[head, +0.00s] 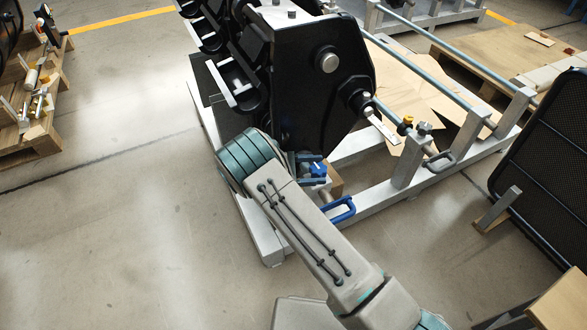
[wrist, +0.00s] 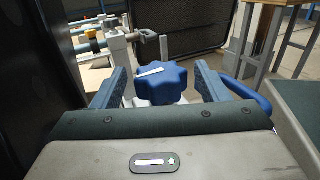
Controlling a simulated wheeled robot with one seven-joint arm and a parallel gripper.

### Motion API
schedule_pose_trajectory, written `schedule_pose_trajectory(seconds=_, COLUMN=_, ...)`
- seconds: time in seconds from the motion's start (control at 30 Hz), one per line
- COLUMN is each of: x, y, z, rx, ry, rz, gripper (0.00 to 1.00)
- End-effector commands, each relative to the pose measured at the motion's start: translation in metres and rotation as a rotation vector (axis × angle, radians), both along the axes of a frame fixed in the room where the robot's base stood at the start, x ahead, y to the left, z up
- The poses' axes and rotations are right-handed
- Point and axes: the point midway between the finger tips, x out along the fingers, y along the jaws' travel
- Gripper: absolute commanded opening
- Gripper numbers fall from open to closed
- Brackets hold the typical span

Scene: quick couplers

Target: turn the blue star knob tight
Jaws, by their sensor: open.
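The blue star knob (wrist: 163,84) is in the middle of the wrist view, with a white mark on its top. My gripper (wrist: 158,88) is open, with one blue-grey finger on each side of the knob. A gap shows between the knob and each finger, so I see no contact. In the head view the knob (head: 318,168) is a small blue shape just past the end of my arm, partly hidden.
A blue handle (head: 342,209) is fixed to the pale metal frame (head: 380,194) right of the knob. A large black machine housing (head: 315,90) rises behind it. A black mesh panel (head: 545,165) stands at the right.

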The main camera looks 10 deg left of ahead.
Motion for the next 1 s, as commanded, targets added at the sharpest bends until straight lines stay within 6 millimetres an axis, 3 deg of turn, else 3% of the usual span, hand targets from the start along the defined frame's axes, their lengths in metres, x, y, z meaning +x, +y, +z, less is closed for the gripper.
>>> schedule_pose_trajectory(seconds=0.3, x=-0.013, y=0.067, z=0.0, rx=0.001, ry=0.0, rz=0.004, gripper=0.68)
schedule_pose_trajectory(seconds=0.5, x=-0.02, y=0.1, z=0.0, rx=0.001, ry=0.0, rz=0.002, gripper=0.68)
schedule_pose_trajectory(seconds=0.7, x=-0.023, y=0.118, z=-0.001, rx=0.0, ry=0.0, rz=0.001, gripper=0.68)
schedule_pose_trajectory(seconds=1.0, x=-0.024, y=0.123, z=0.0, rx=0.0, ry=0.002, rz=0.0, gripper=0.68)
